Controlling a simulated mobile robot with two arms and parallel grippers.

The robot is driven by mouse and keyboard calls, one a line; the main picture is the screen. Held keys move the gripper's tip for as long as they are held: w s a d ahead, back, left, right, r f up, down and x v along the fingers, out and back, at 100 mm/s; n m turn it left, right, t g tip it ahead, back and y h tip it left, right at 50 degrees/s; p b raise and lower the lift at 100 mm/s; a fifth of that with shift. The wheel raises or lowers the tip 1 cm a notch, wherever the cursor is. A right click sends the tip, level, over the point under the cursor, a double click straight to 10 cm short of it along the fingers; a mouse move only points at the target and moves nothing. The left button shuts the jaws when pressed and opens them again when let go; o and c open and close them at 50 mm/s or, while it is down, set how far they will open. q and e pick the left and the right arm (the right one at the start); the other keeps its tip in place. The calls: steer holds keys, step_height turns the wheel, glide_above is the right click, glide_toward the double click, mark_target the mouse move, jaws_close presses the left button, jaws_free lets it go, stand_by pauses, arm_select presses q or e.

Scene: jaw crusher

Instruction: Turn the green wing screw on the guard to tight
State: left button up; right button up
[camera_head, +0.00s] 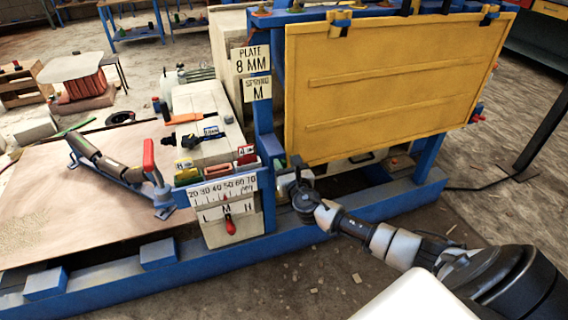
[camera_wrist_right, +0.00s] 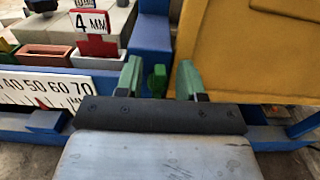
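The guard is the large yellow panel (camera_head: 395,85) on the blue frame; its lower left part also fills the right of the wrist view (camera_wrist_right: 255,50). In the wrist view a small green wing screw (camera_wrist_right: 158,80) stands upright beside the blue post, left of the guard's edge. My right gripper (camera_wrist_right: 158,78) has its two greenish fingers apart, one on each side of the screw, with gaps showing. In the head view my right gripper (camera_head: 298,165) is at the guard's lower left corner, and I cannot make out the screw there. My left gripper is not in view.
A blue post (camera_head: 264,125) stands left of the gripper. Left of it are a numbered scale plate (camera_head: 222,188) with a red pointer, small coloured bins (camera_head: 216,171) and a red-handled lever (camera_head: 148,155). A blue base rail (camera_head: 390,205) runs below. The floor at the right is mostly clear.

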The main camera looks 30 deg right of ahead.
steer(key=shift+w+d, duration=0.15)
steer(key=shift+w, duration=0.55)
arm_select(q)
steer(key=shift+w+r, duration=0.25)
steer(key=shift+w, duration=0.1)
arm_select(e)
jaws_close()
